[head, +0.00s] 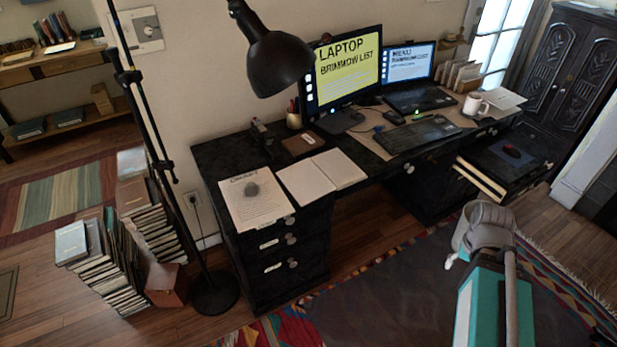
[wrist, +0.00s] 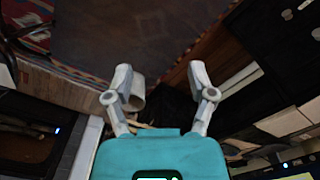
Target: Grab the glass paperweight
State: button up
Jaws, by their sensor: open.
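The glass paperweight appears to be the small, rounded grey object (head: 251,189) on a printed sheet (head: 258,207) at the left end of the dark desk in the head view. It stands apart from other things, with its top and sides clear. My gripper (wrist: 160,76) is open in the wrist view, its two grey fingers spread with nothing held between them. In the head view my teal arm end is at the lower right, far from the paperweight; the fingers are mostly hidden there. The paperweight cannot be made out in the wrist view.
A black lamp (head: 273,62) hangs over the desk's left half. An open notebook (head: 321,175) lies right of the sheet. A monitor (head: 342,75), a keyboard (head: 417,135) and a mug (head: 474,104) stand farther right. An open drawer (head: 503,165) juts out. Stacked books (head: 112,275) stand on the floor.

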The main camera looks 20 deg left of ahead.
aim_at(251, 188)
jog(key=u, duration=0.9)
jog(key=k, duration=0.6)
jog(key=u, duration=0.35)
jog(key=i, duration=0.5)
